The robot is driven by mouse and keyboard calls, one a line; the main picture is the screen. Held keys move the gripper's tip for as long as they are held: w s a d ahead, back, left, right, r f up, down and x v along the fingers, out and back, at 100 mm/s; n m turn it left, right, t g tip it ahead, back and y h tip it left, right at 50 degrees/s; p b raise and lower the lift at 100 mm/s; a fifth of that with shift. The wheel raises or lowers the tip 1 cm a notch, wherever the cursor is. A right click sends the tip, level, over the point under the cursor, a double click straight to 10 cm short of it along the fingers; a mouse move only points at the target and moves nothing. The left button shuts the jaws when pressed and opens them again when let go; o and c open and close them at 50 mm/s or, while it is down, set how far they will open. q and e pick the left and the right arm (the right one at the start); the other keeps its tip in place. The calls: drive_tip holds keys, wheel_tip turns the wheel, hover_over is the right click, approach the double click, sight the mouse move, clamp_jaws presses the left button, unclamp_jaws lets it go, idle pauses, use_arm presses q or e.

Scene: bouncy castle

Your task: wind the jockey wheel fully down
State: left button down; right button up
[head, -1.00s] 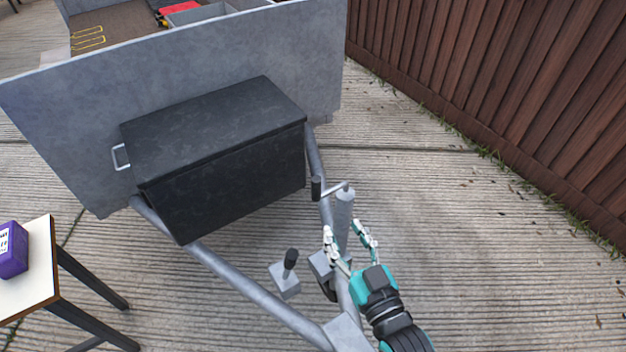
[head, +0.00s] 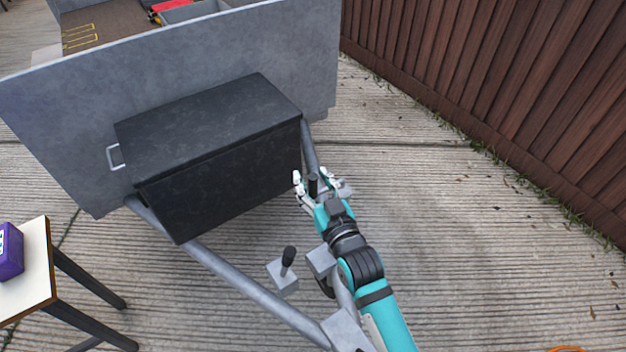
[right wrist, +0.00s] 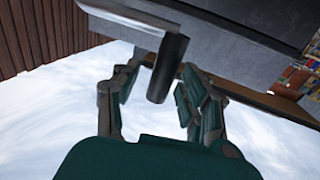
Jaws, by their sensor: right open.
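The jockey wheel's crank has an upright black handle (head: 313,186) beside the trailer's drawbar. Its grey crank arm (head: 343,190) shows just right of my fingers. My right gripper (head: 312,178) is open, with its fingers on either side of the handle. In the right wrist view the dark handle (right wrist: 168,68) stands between the two spread fingers, and I see a gap on each side. The jockey wheel's post is mostly hidden behind my arm. A bit of dark wheel (head: 325,288) shows low beside the clamp block (head: 321,260). My left gripper is out of view.
A black box (head: 220,165) sits on the drawbar (head: 235,283), in front of the grey trailer wall (head: 200,70). A hitch lever (head: 288,260) stands nearby. A table (head: 30,290) with a purple box (head: 10,252) is at left. A brown fence (head: 500,90) runs along the right.

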clamp_jaws()
idle(0.6)
unclamp_jaws()
drive_tip(key=v, duration=1.2)
